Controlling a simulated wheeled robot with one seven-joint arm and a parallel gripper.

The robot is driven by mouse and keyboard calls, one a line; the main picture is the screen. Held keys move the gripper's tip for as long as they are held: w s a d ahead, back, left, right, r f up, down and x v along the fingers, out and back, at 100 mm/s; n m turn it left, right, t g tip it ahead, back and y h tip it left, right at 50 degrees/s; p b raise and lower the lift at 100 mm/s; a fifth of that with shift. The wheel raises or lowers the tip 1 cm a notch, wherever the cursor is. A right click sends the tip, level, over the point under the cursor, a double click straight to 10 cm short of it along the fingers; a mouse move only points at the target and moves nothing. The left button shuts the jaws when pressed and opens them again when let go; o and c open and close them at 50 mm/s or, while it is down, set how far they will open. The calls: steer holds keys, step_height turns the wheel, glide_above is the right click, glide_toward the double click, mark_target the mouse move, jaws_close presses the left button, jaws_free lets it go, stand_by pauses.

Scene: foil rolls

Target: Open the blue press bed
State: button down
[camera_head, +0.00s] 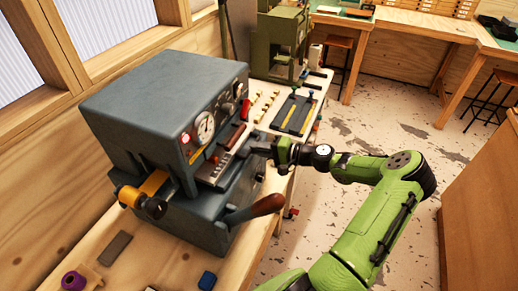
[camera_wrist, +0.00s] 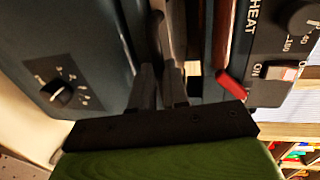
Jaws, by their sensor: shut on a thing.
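The blue-grey press (camera_head: 165,110) stands on the wooden bench at the left in the head view, with a gauge and controls on its sloping upper front. Its bed is at the front, low between the upper panel and the lower body; how far out it stands I cannot tell. My gripper (camera_head: 250,149) reaches in from the right to the press front. In the wrist view my gripper (camera_wrist: 163,78) has its fingers close together in the gap between the knob panel (camera_wrist: 75,75) and the HEAT panel (camera_wrist: 280,50). It is shut on a thin dark part there, mostly hidden by the fingers.
A lever with a brown wooden handle (camera_head: 255,209) sticks out below my gripper. An orange roll (camera_head: 131,196) is on the press's left side. A tool tray (camera_head: 297,114) lies behind on the bench. The floor to the right is open up to a wooden cabinet (camera_head: 485,200).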

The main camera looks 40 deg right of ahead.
steer(key=f+p+v, duration=0.1)
steer(key=f+v, duration=0.1)
steer(key=v, duration=0.8)
steer(key=f+v, duration=0.2)
steer(key=v, duration=0.9)
steer(key=shift+s+d+f+p, duration=0.15)
steer(key=shift+s+d+p, duration=0.2)
steer(key=shift+s, duration=0.1)
steer(key=c, duration=1.1)
jaws_free()
steer(key=v, duration=1.5)
steer(key=shift+s+d, duration=0.25)
steer(key=shift+d, duration=0.05)
